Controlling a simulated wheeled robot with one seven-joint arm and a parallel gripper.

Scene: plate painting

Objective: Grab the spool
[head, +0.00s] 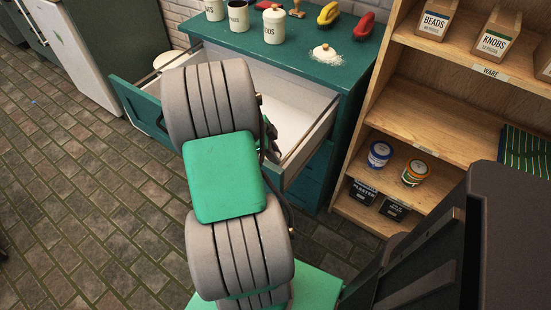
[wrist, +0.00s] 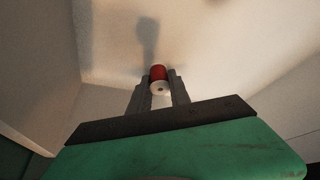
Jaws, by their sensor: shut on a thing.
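The spool (wrist: 158,74) shows in the wrist view, with red thread and a pale end. It sits between the two fingertips of my gripper (wrist: 159,80), which is shut on it. Around it are the pale floor and walls of the drawer. In the head view my arm reaches into the open drawer (head: 318,108) and hides the spool and most of my gripper. I cannot tell whether the spool touches the drawer floor.
The drawer belongs to a teal cabinet (head: 345,75) with canisters (head: 274,24) and other small items on top. A wooden shelf (head: 440,110) with boxes and small tubs (head: 380,154) stands close on the right. The brick floor (head: 90,200) at the left is clear.

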